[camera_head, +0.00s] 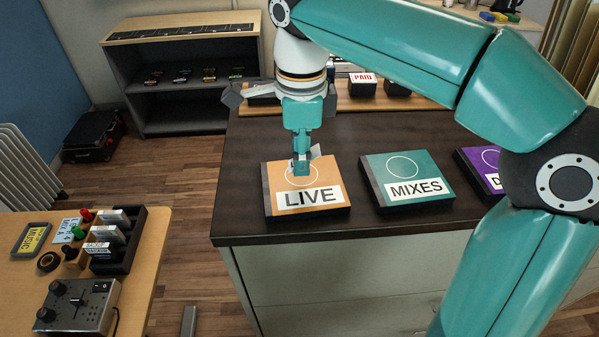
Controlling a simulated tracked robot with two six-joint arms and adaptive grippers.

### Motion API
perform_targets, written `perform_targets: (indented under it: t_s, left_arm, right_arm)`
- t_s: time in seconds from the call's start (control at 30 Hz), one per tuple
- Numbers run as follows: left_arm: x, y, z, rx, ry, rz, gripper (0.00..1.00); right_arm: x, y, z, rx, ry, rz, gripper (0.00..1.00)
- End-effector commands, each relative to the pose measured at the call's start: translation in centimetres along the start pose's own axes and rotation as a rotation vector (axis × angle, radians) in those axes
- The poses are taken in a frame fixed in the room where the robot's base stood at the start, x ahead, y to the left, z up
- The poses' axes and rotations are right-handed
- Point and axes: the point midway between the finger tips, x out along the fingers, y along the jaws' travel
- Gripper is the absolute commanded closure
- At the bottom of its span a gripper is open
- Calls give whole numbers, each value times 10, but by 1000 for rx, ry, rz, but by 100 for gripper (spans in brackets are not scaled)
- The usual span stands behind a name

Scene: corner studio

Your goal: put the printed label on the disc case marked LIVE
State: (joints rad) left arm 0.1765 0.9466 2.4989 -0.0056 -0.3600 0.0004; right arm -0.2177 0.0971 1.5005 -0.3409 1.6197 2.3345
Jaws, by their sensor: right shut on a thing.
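The disc case marked LIVE (275,195) is orange with a dark left edge and lies flat on the dark counter. My right gripper (302,170) points down at the upper middle of this case, over its circle print. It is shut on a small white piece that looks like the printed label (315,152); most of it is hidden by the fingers. Whether the label touches the case I cannot tell. My left gripper is not in view.
A teal case marked MIXES (408,180) and a purple case (486,160) lie to the right on the dark counter (355,145). A PAID stamp block (363,86) stands on a wooden board behind. A wooden table (150,240) at left bears a mixer (78,305) and a black rack (125,255).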

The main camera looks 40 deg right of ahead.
Motion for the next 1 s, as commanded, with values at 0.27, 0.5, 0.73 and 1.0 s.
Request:
perform_targets:
  t_s: [0.27, 0.5, 0.73, 1.0]
  left_arm:
    - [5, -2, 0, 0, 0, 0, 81]
    - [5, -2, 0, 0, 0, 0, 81]
    - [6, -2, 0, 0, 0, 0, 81]
    - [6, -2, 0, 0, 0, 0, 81]
  right_arm:
    - [33, 0, -1, 1, 1, 1, 80]
    - [37, 0, -1, 1, 0, -1, 80]
    - [39, 0, -1, 1, 0, 0, 62]
    - [39, 0, -1, 2, 0, 0, 47]
